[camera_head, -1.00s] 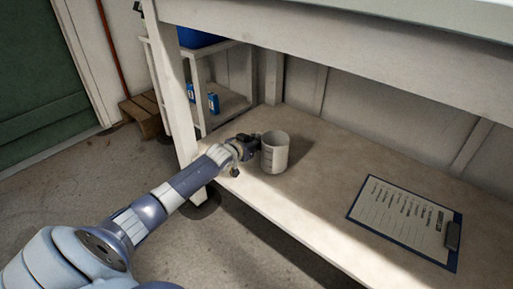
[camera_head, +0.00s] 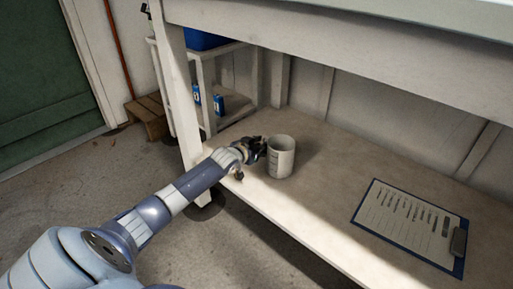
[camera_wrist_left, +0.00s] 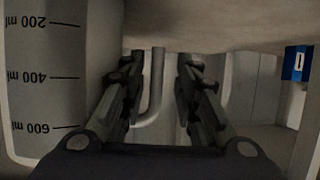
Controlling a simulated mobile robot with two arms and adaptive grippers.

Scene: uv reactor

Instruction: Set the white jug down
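The white jug (camera_head: 281,157) stands upright on the lower shelf (camera_head: 330,185), near its left end. Its graduated wall (camera_wrist_left: 55,80) fills the left of the left wrist view, with the numbers upside down. My left gripper (camera_head: 259,148) is at the jug's left side. In the left wrist view its two fingers (camera_wrist_left: 158,85) are spread apart, with the jug's curved handle (camera_wrist_left: 156,85) showing in the gap between them, and they do not visibly press on it. My right gripper is not in view.
A clipboard (camera_head: 410,225) with a sheet lies on the shelf to the right. The worktop edge (camera_head: 340,55) overhangs the shelf. A table leg (camera_head: 184,110) stands left of the jug. A side rack (camera_head: 228,104) holds blue items (camera_head: 218,105). The shelf's middle is clear.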

